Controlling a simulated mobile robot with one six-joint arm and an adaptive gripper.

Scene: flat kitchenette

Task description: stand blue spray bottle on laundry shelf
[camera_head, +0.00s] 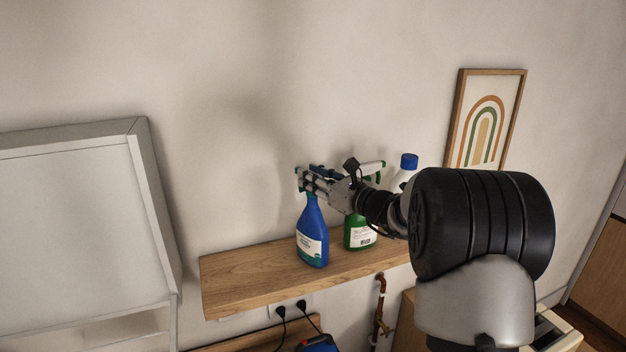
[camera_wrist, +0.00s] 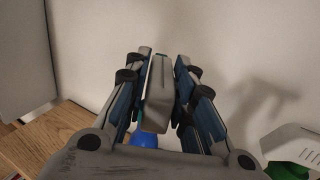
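The blue spray bottle (camera_head: 312,238), with a white label and a grey spray head, is upright at the shelf in the head view. Its base appears to meet the wooden laundry shelf (camera_head: 240,276), though a small gap cannot be ruled out. My gripper (camera_head: 312,178) reaches in from the right at its spray head. In the wrist view, my gripper's fingers (camera_wrist: 164,75) lie close along both sides of the spray head and appear shut on it. Some of the blue body (camera_wrist: 143,140) shows below. The shelf (camera_wrist: 60,135) shows at lower left there.
A green spray bottle (camera_head: 359,234) stands just right of the blue one, partly behind my arm. A white bottle with a blue cap (camera_head: 409,161) is farther right. The shelf's left end is bare. A white cabinet (camera_head: 80,220) is left; a framed picture (camera_head: 487,118) hangs right.

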